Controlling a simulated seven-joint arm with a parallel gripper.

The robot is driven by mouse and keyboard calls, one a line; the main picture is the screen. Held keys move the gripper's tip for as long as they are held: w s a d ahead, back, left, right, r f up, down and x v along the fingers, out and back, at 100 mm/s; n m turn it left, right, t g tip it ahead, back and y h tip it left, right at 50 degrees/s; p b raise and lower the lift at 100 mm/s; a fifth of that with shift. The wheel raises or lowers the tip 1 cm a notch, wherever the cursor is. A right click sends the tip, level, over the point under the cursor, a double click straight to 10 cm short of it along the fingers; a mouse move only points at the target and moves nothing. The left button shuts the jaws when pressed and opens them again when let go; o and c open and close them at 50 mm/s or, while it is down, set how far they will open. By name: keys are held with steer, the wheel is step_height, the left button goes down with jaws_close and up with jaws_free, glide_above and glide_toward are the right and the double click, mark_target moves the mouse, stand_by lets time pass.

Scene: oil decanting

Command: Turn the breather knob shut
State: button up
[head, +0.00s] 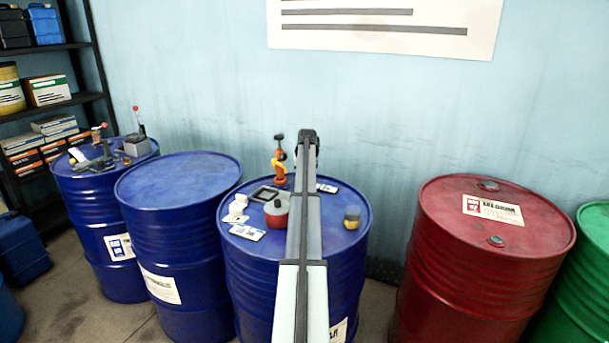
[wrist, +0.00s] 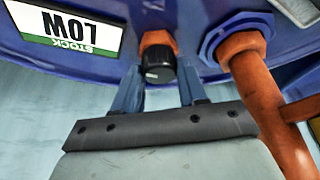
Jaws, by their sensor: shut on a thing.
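The breather knob (wrist: 158,63) is a black ribbed cap on a short orange stem, seen in the wrist view at the edge of a blue drum top (wrist: 90,12). My gripper (wrist: 160,74) has its two blue fingers on either side of the knob and is shut on it. In the head view my own arm covers the knob and the gripper's fingers. An orange hand pump (head: 279,162) stands on the same blue drum (head: 262,290); its pipe and blue collar (wrist: 228,35) show right of the knob in the wrist view.
A red oil can (head: 276,213), white cups (head: 237,208) and a yellow-and-black pot (head: 352,217) stand on the drum. A white "LOW STOCK" card (wrist: 66,28) lies left of the knob in the wrist view. A red drum (head: 480,260) stands to the right, other blue drums (head: 180,250) to the left.

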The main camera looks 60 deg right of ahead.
steer(key=shift+c, duration=1.2)
steer(key=n, duration=0.2)
steer(key=n+t+y, duration=0.1)
steer(key=n, duration=0.1)
steer(key=shift+s+d+n, duration=0.1)
steer(key=shift+d+n, duration=0.05)
steer(key=shift+n, duration=0.15)
steer(key=n+y, duration=0.1)
steer(key=n, duration=0.1)
steer(key=n+t, duration=0.1)
steer(key=n, duration=0.1)
steer(key=shift+d+n+y, duration=0.1)
steer(key=shift+n+y, duration=0.2)
steer(key=shift+y, duration=0.1)
steer(key=n+y, duration=0.1)
steer(key=n, duration=0.3)
steer(key=shift+d+y, duration=0.15)
steer(key=shift+y, duration=0.25)
steer(key=shift+n+g+y, duration=0.4)
steer(key=shift+n+y, duration=0.3)
steer(key=shift+n, duration=1.6)
